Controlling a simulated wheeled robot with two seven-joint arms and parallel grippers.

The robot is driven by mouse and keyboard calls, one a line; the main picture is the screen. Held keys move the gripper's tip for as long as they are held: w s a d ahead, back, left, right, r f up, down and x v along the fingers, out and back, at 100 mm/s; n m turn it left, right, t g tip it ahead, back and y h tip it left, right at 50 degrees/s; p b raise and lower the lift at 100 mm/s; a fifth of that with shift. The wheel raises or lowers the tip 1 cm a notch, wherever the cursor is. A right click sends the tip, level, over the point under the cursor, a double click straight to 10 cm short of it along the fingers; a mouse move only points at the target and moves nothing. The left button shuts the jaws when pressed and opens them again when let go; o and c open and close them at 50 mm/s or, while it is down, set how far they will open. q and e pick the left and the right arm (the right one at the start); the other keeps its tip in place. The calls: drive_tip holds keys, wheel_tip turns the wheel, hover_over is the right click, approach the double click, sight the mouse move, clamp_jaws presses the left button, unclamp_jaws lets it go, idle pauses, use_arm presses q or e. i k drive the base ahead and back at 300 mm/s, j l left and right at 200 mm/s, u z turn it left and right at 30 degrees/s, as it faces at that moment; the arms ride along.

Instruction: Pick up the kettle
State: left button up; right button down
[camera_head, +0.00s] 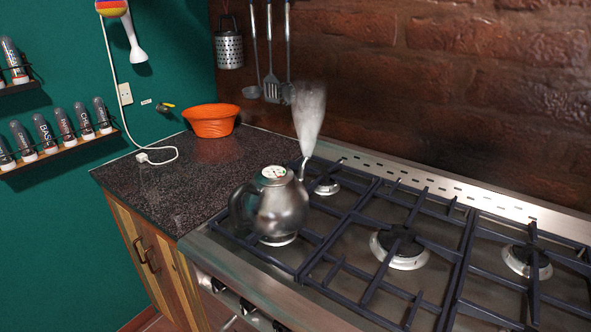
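A silver metal kettle (281,211) stands upright on the left grate of the gas stove (330,290). Its dark handle (239,207) is on its left side, and its spout (303,169) points to the back right. White steam (309,120) rises from the spout. A round dial or lid (274,173) is on its top. Neither of my grippers shows in the head view.
An orange bowl (211,121) sits at the back of the dark countertop (155,188), near a white cord and plug (143,157). Utensils (271,80) and a grater (229,50) hang on the brick wall. Spice racks (60,148) are on the green wall. The other burners are empty.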

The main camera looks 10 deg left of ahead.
sight(281, 212)
drive_tip(key=k+l, duration=0.15)
drive_tip(key=l, duration=0.25)
drive_tip(key=k+l, duration=0.15)
drive_tip(key=l, duration=0.25)
drive_tip(key=k+l, duration=0.2)
drive_tip(key=l, duration=0.2)
drive_tip(key=k+l, duration=0.15)
drive_tip(key=l, duration=0.2)
